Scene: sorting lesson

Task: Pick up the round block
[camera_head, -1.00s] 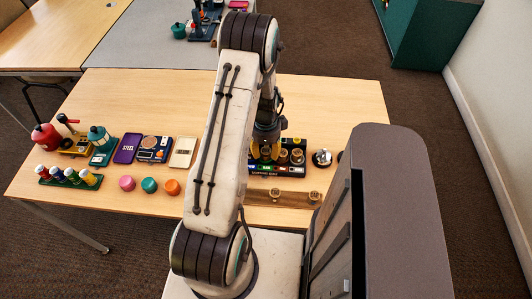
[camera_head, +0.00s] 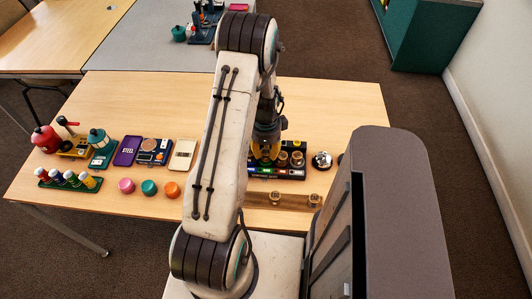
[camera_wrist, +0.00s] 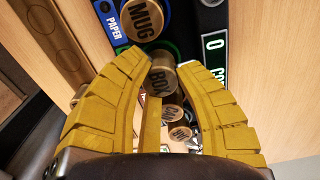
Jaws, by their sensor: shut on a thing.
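My gripper (camera_wrist: 166,62) has yellow ribbed fingers. In the wrist view they are shut on a small brown round block marked BOX (camera_wrist: 161,82). A second round block, marked MUG (camera_wrist: 143,27), stands just beyond the fingertips in a blue ring marked PAPER. Further small round pieces (camera_wrist: 179,133) show between the fingers lower down. In the head view my gripper (camera_head: 265,156) is at the left part of a dark sorting tray (camera_head: 290,177). Two round blocks stand to its right, one close by (camera_head: 282,159) and one further right (camera_head: 298,160). The held block is mostly hidden there.
A silver round item (camera_head: 321,160) stands to the right. Left are coloured pucks (camera_head: 149,187), a pale box (camera_head: 183,154), a purple card and a rack of small bottles. The back of the table is clear.

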